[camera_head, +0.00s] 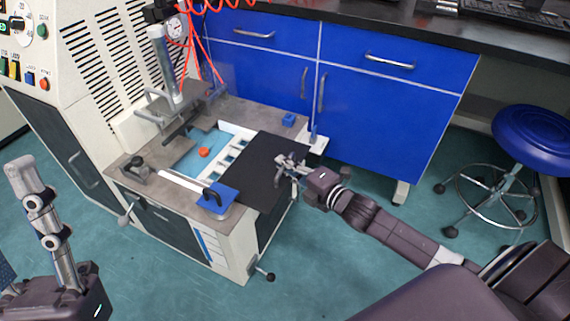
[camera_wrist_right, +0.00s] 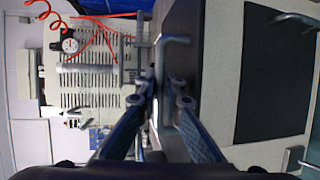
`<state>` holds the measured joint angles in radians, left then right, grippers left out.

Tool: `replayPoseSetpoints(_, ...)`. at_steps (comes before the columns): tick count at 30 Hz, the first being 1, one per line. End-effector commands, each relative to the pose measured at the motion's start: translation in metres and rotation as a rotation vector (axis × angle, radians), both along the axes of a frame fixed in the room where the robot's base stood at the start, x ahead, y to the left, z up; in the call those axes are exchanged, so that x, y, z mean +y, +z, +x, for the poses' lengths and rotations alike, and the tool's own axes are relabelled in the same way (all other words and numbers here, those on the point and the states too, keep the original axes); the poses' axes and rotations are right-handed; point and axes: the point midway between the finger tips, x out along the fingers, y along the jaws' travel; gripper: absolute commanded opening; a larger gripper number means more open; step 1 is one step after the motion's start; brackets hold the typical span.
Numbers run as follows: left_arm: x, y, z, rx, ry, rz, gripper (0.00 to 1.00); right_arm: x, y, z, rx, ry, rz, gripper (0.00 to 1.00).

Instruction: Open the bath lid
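The bath lid (camera_head: 262,172) is a flat black panel over the right part of the bench-like machine in the head view. Left of it, the bath opening shows a light blue inside. My right gripper (camera_head: 290,165) is at the lid's right edge. In the right wrist view, a grey U-shaped handle (camera_wrist_right: 175,41) stands on the dark lid face. My right gripper's fingers (camera_wrist_right: 163,92) close in on both sides of its bar. My left gripper (camera_head: 38,205) points up at the head view's left edge, far from the lid; its finger gap is hidden.
A small orange-red object (camera_head: 203,152) shows in the opening. A blue block (camera_head: 217,198) is at the machine's front corner. Blue cabinets (camera_head: 390,115) stand behind; a blue stool (camera_head: 535,135) is at the right. The green floor (camera_head: 350,270) is clear in front of the machine.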

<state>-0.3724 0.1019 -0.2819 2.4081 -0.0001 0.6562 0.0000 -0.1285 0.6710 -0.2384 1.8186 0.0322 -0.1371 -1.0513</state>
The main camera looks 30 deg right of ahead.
Motion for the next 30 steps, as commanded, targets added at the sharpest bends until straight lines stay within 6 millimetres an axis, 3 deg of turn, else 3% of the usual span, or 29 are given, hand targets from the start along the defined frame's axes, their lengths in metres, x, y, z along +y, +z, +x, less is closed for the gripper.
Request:
replayPoseSetpoints(14,0.0,0.0,0.0,-0.001,-0.001,-0.001,0.4,-0.002,0.0,-0.006,0.002,-0.001,-0.001,0.15)
replayPoseSetpoints(30,0.0,0.0,0.0,-0.001,-0.001,-0.001,0.4,-0.021,0.013,-0.079,0.005,-0.001,0.001,0.15)
